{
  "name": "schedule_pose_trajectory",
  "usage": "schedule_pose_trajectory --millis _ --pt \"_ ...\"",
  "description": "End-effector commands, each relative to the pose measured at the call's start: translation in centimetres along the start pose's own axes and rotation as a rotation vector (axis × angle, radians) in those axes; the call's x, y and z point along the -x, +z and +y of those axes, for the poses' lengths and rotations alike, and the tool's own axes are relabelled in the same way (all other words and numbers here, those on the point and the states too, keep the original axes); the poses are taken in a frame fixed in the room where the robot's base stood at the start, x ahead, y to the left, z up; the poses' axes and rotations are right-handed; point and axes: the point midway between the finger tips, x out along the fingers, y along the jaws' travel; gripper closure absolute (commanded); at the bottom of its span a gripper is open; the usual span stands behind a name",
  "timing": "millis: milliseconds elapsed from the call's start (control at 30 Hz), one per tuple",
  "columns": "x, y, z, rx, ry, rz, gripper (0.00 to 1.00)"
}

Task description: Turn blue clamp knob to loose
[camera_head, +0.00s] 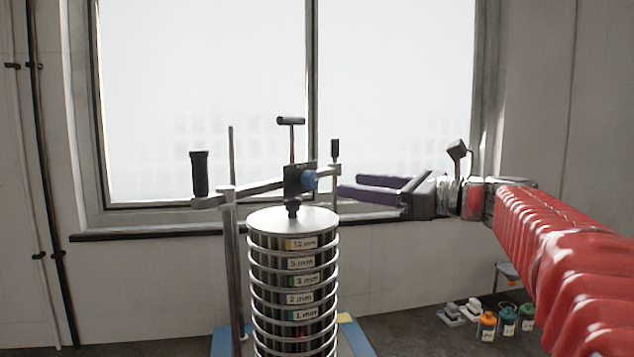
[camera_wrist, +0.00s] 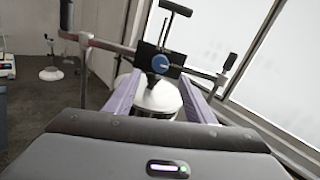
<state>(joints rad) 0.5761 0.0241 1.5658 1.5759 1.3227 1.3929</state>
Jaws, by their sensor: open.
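The blue clamp knob (camera_head: 309,180) sits on the dark clamp block (camera_head: 293,179) above the sieve stack's lid (camera_head: 292,219). In the wrist view the blue knob (camera_wrist: 160,63) faces me, with a small light mark on it, beyond and between my two purple fingers. My gripper (camera_head: 350,187) is open and empty, to the right of the knob in the head view. Its fingertips appear short of the knob; the exact gap is hard to tell. My gripper's fingers also show in the wrist view (camera_wrist: 160,93).
The clamp bar (camera_head: 250,188) has a black handle (camera_head: 199,174) at its left end. A T-handle (camera_head: 291,121) rises above the block. A thin post (camera_head: 335,160) stands near my fingertips. The labelled sieve stack (camera_head: 293,290) is below; a window is behind. Several bottles (camera_head: 487,326) stand on the floor.

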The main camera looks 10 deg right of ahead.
Motion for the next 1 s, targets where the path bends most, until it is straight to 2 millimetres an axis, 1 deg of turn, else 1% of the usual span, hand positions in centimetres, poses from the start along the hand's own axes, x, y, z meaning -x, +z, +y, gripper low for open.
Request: schedule_pose_trajectory --millis 33,400,600,767,1000 --pt "-0.8 -0.1 0.0 -0.001 0.002 0.000 0.51" --pt "-6.4 0.0 0.1 0.000 0.003 0.000 0.51" --pt "-8.9 0.0 0.1 0.000 0.002 0.000 0.51" --pt "-9.8 0.0 0.0 0.000 0.000 0.000 0.51" --pt "-9.9 0.0 0.0 0.000 0.000 0.000 0.51"
